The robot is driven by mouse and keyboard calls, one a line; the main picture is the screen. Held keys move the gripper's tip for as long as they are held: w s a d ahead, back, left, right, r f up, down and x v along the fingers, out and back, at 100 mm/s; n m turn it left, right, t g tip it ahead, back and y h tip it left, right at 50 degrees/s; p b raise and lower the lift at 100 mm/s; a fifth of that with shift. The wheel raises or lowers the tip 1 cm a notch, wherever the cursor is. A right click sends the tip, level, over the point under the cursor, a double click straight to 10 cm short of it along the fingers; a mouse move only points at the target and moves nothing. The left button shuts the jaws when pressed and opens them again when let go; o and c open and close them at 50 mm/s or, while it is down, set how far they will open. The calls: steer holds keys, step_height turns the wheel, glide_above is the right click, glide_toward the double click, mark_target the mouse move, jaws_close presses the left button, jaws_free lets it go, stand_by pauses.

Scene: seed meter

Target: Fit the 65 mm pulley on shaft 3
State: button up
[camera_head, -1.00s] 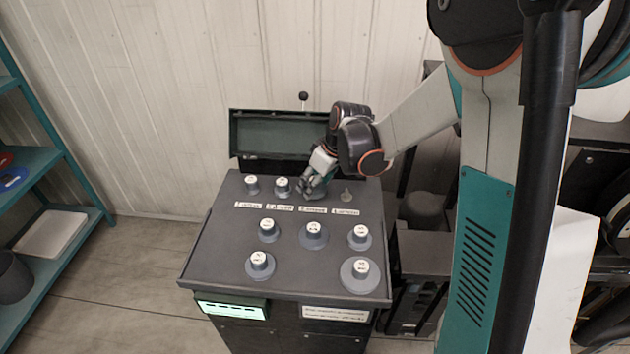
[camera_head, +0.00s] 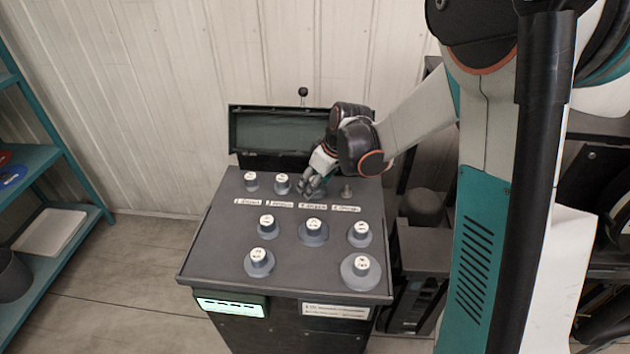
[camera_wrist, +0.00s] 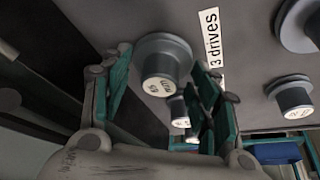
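In the wrist view a grey stepped pulley (camera_wrist: 165,45) with a white printed cap sits flange-side on the dark panel, beside the "3 drives" label (camera_wrist: 213,38). The cap print is upside down and I cannot read its size surely. My gripper (camera_wrist: 162,58) has its teal fingers apart on either side of this pulley, with a gap visible at the left finger. In the head view my gripper (camera_head: 313,187) is at the third place of the back row and mostly hides the pulley there. The bare fourth shaft (camera_head: 347,189) stands to its right.
Pulleys stand on the first (camera_head: 251,182) and second (camera_head: 282,184) places. Several more stand nearer the front, among them a middle one (camera_head: 313,233) and a wide one (camera_head: 361,271). An open green lid (camera_head: 275,130) is behind the panel (camera_head: 215,250).

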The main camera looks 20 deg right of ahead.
steer(key=shift+o, duration=1.4)
steer(key=v, duration=1.2)
steer(key=shift+r, duration=0.1)
steer(key=s+a+r+m+t+h, duration=0.1)
steer(key=s+r+m, duration=0.1)
steer(key=s, duration=0.9)
steer(key=s+a+r+m+t+h, duration=0.1)
steer(key=s+m, duration=0.3)
steer(key=s, duration=0.7)
steer(key=shift+s+a+r+m+t+h, duration=0.3)
steer(key=shift+a+r+m+t, duration=0.15)
steer(key=shift+t, duration=0.25)
